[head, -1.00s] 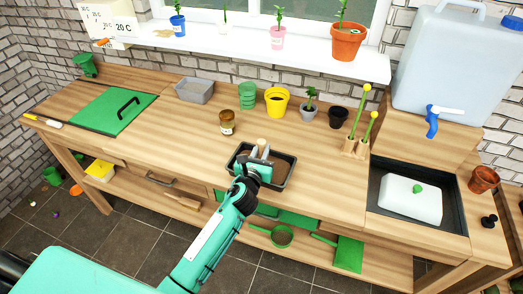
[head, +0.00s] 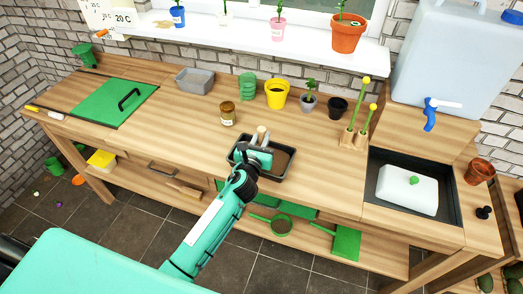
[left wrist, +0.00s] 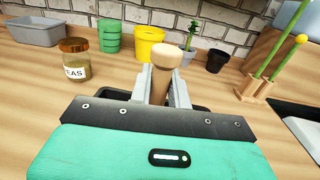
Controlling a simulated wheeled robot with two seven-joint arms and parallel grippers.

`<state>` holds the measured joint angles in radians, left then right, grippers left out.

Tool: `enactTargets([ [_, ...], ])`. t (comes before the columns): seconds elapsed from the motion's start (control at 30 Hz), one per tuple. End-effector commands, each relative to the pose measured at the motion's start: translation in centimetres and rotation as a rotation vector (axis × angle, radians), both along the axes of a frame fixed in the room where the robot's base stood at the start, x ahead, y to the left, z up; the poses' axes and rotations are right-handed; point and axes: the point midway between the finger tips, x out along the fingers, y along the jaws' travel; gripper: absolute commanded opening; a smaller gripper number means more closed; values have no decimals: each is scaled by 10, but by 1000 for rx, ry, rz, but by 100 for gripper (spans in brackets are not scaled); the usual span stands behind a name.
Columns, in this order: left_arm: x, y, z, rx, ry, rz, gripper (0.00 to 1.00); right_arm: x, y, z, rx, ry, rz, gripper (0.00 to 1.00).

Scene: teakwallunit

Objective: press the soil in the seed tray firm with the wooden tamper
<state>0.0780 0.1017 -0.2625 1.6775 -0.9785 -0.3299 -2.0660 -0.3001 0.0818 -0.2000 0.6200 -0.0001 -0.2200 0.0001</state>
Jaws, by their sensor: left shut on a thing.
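The black seed tray (head: 286,165) with brown soil (head: 281,160) stands on the bench top near its front edge. My left gripper (head: 261,144) is over the left part of the tray. It is shut on the wooden tamper (left wrist: 170,62), whose knob sticks up between the fingers in the left wrist view. The tamper's knob also shows in the head view (head: 261,130). The tamper's lower end is hidden by my gripper, so I cannot tell whether it touches the soil. My right gripper is not in view.
Behind the tray stand a labelled jar (head: 227,113), green pots (head: 247,86), a yellow pot (head: 277,94), a seedling pot (head: 308,103) and a black pot (head: 338,107). A wooden holder with green sticks (head: 348,138) and a sink (head: 450,198) are to the right. Bench left of the tray is clear.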

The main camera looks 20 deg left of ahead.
Motion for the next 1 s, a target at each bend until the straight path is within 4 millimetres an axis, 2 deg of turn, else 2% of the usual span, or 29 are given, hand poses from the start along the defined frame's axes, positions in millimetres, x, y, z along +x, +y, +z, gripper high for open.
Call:
enactTargets([
  [0.8, 0, 0, -22, 0, 0, 0, 0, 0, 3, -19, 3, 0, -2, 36],
  [1.0, 0, 0, -21, 0, 2, 1, 0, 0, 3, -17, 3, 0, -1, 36],
])
